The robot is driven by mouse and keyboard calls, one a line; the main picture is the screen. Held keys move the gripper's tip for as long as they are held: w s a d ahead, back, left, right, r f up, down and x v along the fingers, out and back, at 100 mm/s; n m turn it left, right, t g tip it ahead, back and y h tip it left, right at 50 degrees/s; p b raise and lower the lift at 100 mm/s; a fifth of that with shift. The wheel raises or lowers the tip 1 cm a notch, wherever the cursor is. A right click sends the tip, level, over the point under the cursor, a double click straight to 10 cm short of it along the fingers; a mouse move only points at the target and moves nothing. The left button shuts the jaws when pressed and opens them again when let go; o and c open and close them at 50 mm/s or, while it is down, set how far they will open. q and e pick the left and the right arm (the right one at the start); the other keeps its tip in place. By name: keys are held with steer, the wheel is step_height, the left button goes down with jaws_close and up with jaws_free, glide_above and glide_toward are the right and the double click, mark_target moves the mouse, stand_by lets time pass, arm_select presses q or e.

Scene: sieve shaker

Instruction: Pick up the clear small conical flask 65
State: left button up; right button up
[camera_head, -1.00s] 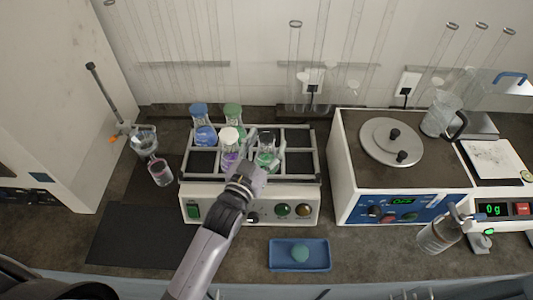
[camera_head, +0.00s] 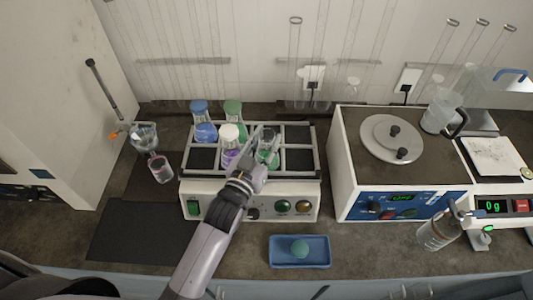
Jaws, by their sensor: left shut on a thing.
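A small clear conical flask (camera_head: 268,153) with a black stopper and green contents is at the middle of the shaker rack (camera_head: 299,159). My left gripper (camera_head: 258,150) reaches in from the front and is shut on this flask. Its fingers hide part of the flask's left side, and I cannot tell whether its base is clear of the rack. A white-capped flask with purple liquid (camera_head: 229,151) stands close on the left. My right gripper is not in view.
Blue-capped (camera_head: 204,130) and green-capped (camera_head: 233,114) flasks stand in the rack's back row. A blue tray (camera_head: 284,263) lies in front, and a dark mat (camera_head: 130,235) lies clear at left.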

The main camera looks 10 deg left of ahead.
arm_select(q)
jaws_close()
steer(key=shift+r, duration=0.1)
step_height(320, 180, up, 25)
steer(key=p, duration=0.4)
steer(key=shift+p, duration=0.4)
stand_by(1.1)
steer(key=shift+w, duration=0.1)
